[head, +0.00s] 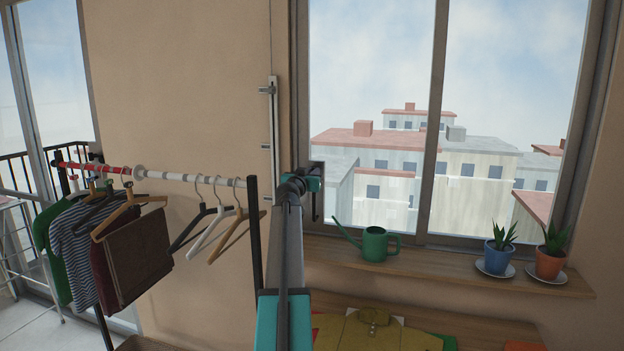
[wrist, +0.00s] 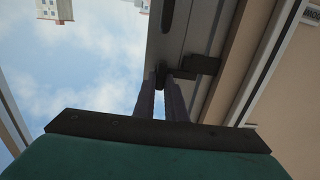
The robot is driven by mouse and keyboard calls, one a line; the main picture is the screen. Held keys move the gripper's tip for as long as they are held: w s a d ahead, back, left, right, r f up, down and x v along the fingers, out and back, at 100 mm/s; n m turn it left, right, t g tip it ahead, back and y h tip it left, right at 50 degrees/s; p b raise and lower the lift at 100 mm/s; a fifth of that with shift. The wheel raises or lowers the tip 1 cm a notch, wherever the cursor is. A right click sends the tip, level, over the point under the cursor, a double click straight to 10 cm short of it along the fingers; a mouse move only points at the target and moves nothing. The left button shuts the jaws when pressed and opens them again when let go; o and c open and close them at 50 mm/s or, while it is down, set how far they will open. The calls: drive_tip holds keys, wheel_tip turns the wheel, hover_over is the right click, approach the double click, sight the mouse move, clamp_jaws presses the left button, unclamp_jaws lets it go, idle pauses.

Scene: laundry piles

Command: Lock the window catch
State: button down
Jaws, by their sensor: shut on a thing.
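The window catch (wrist: 203,65) is a small dark fitting on the grey window frame, seen in the wrist view. A dark lever end (wrist: 160,70) reaches left from it to my fingertips. My gripper (wrist: 167,82) is shut on this lever end, its two dark fingers on either side. In the head view my gripper (head: 317,190) is at the lower left of the window, against the left frame. It hides the catch there. The window (head: 438,120) has two panes with an upright bar between them and looks closed.
A wooden sill (head: 450,262) runs below the window with a green watering can (head: 375,244) and two potted plants (head: 500,252). A clothes rail (head: 195,178) with hangers and garments stands left of my arm. Folded clothes (head: 370,332) lie on a surface below the sill.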

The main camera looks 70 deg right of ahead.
idle(0.3)
drive_tip(key=c, duration=1.8)
unclamp_jaws()
drive_tip(key=shift+a, duration=0.15)
drive_tip(key=a+b, duration=0.3)
drive_tip(key=a, duration=1)
drive_tip(key=shift+s+a+b, duration=0.3)
drive_tip(key=shift+s+b, duration=0.05)
drive_tip(key=shift+s, duration=0.05)
